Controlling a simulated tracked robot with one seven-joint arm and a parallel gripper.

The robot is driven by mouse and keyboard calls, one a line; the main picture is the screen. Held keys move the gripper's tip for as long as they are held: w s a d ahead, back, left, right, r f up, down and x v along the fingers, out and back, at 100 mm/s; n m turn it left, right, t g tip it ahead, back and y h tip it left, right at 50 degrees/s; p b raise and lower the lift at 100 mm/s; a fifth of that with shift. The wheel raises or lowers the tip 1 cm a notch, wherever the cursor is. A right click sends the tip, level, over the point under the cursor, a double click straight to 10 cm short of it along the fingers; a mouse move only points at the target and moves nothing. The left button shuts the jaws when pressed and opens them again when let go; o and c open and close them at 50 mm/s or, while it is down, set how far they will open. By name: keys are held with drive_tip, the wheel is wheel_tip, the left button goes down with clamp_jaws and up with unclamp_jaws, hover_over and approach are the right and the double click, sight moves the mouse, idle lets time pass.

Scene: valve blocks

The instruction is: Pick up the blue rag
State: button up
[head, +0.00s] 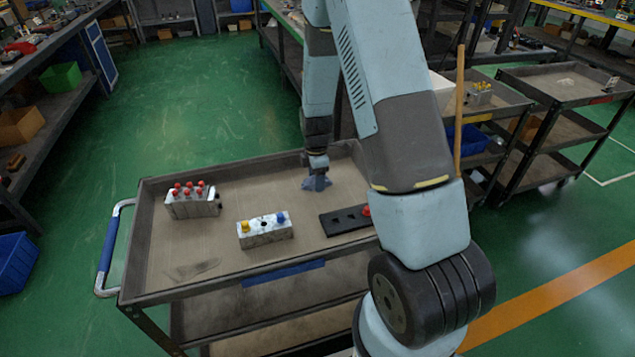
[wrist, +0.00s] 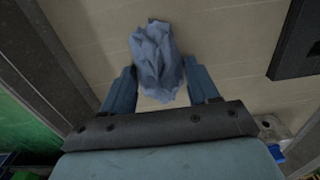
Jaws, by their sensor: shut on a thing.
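The blue rag (wrist: 157,58) is a crumpled grey-blue cloth between the two finger ends of my gripper (wrist: 160,85) in the wrist view. My gripper is shut on it. In the head view my gripper (head: 317,178) points down over the far part of the cart top (head: 215,250), and the rag (head: 316,184) shows as a small blue shape at its tip. I cannot tell whether the rag is clear of the cart top.
On the cart stand a metal block with red knobs (head: 193,200), a metal block with yellow and blue knobs (head: 265,231) and a black block with a red knob (head: 346,220). A dark smudge or flat piece (head: 193,270) lies at the near left. The cart has raised edges.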

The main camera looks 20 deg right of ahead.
drive_tip(key=shift+r, duration=0.15)
drive_tip(key=shift+r, duration=0.25)
wheel_tip(320, 180, up, 2)
drive_tip(key=shift+r, duration=0.15)
drive_tip(key=s+r, duration=1)
drive_tip(key=s, duration=0.4)
